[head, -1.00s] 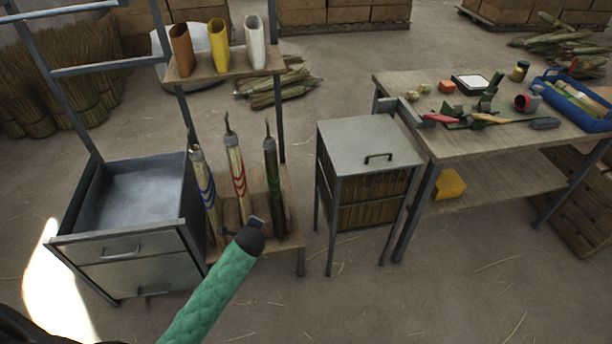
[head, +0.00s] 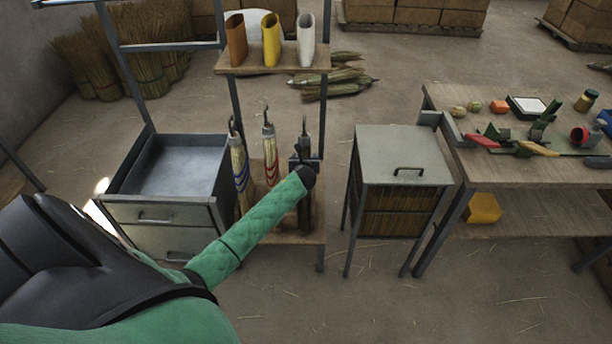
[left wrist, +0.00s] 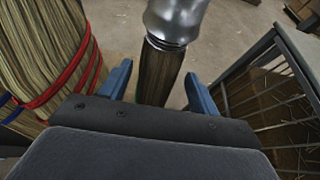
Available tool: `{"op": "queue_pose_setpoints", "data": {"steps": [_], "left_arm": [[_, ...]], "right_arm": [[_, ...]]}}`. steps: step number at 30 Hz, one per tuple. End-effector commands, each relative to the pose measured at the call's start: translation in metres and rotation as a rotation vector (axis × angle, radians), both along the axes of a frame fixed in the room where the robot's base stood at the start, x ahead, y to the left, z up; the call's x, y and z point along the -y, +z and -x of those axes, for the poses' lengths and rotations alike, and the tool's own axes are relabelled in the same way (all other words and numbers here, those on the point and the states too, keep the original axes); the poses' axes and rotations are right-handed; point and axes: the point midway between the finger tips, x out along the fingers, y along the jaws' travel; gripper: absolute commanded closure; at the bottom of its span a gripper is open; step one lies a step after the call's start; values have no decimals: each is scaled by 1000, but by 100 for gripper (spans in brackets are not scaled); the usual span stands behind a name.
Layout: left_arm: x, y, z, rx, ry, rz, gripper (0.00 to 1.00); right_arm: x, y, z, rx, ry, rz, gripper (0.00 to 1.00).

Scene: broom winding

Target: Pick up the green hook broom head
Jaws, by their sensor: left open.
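The green hook broom head (head: 304,138) stands upright at the right end of the lower shelf, its hook up. My left arm hides its middle in the head view. My left gripper (head: 306,162) is at its upper part, open. In the left wrist view the broom head's shiny metal collar (left wrist: 176,20) and dark body stand between the two blue fingers, with gaps on both sides. The red-banded broom head (head: 269,145) and the blue-banded one (head: 239,165) stand to its left. My right gripper is out of view.
A shelf above (head: 285,60) holds brown, yellow and white sleeves. An open metal drawer unit (head: 170,212) is on the left. A grey-topped cage cabinet (head: 400,150) stands close on the right, before the workbench (head: 500,172).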

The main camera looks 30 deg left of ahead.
Motion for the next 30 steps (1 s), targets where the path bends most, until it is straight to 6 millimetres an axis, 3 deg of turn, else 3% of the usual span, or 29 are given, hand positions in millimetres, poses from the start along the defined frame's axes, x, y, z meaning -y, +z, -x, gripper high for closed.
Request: {"op": "queue_pose_setpoints", "data": {"steps": [9, 20, 27, 30], "left_arm": [[-16, -19, -27, 0, 2, 3, 38], [-19, -22, -31, 0, 0, 1, 38], [-19, -22, -31, 0, 0, 1, 85], [-19, -22, -31, 0, 0, 1, 100]], "right_arm": [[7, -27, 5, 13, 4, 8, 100], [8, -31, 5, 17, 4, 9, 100], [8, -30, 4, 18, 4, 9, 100], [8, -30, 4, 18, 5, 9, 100]]}}
